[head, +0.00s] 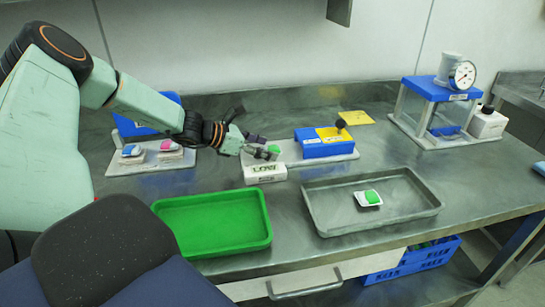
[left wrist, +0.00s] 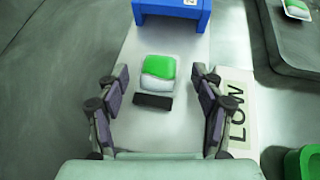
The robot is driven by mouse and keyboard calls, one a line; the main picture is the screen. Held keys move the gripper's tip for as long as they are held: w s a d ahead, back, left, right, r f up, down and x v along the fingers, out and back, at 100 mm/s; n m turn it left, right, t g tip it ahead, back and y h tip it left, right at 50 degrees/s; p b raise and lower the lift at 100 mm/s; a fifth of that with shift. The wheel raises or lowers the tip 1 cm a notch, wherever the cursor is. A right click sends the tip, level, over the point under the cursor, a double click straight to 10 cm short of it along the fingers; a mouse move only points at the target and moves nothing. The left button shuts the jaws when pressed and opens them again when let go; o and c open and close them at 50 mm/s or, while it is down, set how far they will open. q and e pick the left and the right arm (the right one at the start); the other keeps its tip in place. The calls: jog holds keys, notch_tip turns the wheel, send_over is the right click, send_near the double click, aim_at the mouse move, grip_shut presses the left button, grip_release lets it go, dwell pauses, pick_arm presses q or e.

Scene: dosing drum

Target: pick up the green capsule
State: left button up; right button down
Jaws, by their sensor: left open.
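A green and white capsule (left wrist: 158,68) lies on the light plate of the blue and yellow device, with a small black block at its near edge. In the head view this capsule (head: 273,150) shows at the tips of my left gripper (head: 264,146). In the left wrist view my left gripper (left wrist: 160,82) is open, its fingers on either side of the capsule with gaps between. A second green and white capsule (head: 369,198) lies in the grey metal tray (head: 330,228). My right gripper is not seen.
A white block marked LOW (head: 265,172) stands close below the left gripper. The blue and yellow device (head: 322,143) is just beyond. A green tray (head: 212,224) is at the front. A plate with blue and pink pieces (head: 150,158) is at left, a gauge stand (head: 436,105) at right.

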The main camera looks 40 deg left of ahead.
pick_arm(q)
jog(key=shift+a+f, duration=0.15)
jog(key=shift+a, duration=0.05)
jog(key=shift+w+d, duration=0.1)
jog(key=shift+d, duration=0.15)
jog(key=c, duration=0.3)
jog(key=shift+a, duration=0.2)
jog(key=c, duration=0.4)
jog(key=shift+c, duration=1.3)
jog(key=shift+d, duration=0.1)
jog(key=shift+r, duration=0.2)
